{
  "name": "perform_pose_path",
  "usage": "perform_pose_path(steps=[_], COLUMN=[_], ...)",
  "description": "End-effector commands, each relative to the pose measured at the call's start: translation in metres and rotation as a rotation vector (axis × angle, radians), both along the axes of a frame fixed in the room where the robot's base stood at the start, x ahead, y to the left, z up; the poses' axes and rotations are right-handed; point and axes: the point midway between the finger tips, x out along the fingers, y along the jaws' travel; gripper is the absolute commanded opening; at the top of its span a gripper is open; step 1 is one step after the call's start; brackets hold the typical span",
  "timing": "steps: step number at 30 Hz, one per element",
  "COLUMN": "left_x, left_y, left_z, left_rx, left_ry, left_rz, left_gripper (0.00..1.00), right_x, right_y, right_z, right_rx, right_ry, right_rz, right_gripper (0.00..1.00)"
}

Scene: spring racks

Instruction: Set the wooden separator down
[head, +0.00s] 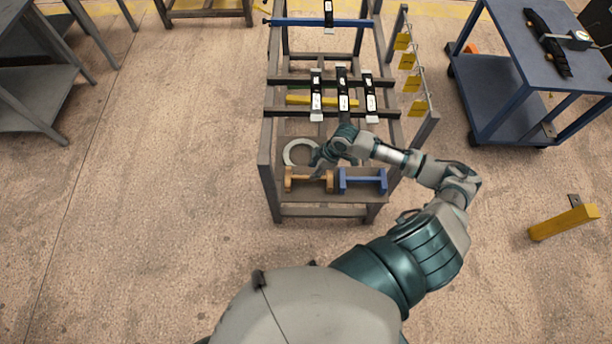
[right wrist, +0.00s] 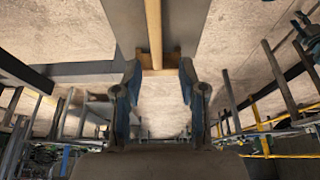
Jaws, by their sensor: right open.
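The wooden separator (head: 310,183) stands on the lower front shelf of the spring rack, left of a similar blue separator (head: 362,182). My right gripper (head: 318,163) is just above and behind the wooden separator in the head view. In the right wrist view the gripper (right wrist: 160,72) is open, its two fingers apart. The wooden separator (right wrist: 154,35) shows ahead between the fingertips, its near end piece very close to them. I cannot tell whether a finger touches it. My left gripper is not in view.
A pale ring (head: 290,152) lies on the shelf behind the wooden separator. Several black leaf springs (head: 342,85) and a yellow bar (head: 298,100) rest on the rack's bars above. Yellow tags (head: 407,61) hang at its right. A blue table (head: 510,65) stands farther right.

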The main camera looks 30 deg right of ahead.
Motion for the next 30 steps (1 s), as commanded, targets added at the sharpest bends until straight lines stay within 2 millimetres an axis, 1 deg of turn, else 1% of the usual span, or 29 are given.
perform_pose_path(steps=[1,4,6,9,11,14,17,21,26,28,29,30], left_x=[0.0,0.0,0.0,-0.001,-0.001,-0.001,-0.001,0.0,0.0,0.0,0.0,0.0], left_y=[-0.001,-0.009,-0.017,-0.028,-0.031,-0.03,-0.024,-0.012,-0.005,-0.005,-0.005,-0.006], left_z=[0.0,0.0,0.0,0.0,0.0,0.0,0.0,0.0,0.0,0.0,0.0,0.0], left_rx=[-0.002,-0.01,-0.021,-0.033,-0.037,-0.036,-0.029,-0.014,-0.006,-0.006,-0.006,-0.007], left_ry=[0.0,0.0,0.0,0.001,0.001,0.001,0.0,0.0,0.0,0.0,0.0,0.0], left_rz=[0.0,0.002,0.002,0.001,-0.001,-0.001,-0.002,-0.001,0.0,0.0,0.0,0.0], left_gripper=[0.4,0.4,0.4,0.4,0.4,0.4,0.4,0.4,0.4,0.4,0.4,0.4], right_x=[-0.002,-0.005,-0.007,-0.008,-0.009,-0.009,-0.009,-0.009,-0.009,-0.012,-0.014,-0.019], right_y=[-0.006,-0.011,-0.011,-0.011,-0.009,-0.006,-0.006,-0.008,-0.012,-0.009,-0.004,0.005], right_z=[0.01,0.025,0.033,0.04,0.043,0.044,0.044,0.043,0.042,0.038,0.035,0.029], right_rx=[-0.003,-0.002,-0.003,-0.005,-0.007,-0.009,-0.01,-0.006,-0.003,0.001,0.004,0.007], right_ry=[-0.001,0.0,0.001,0.001,0.001,0.001,0.002,0.001,0.001,0.003,0.006,0.006], right_rz=[-0.001,-0.002,-0.001,-0.001,-0.001,-0.002,-0.002,-0.002,-0.001,0.0,0.002,0.004], right_gripper=[0.41,0.41,0.41,0.41,0.41,0.41,0.41,0.41,0.41,0.41,0.41,0.41])
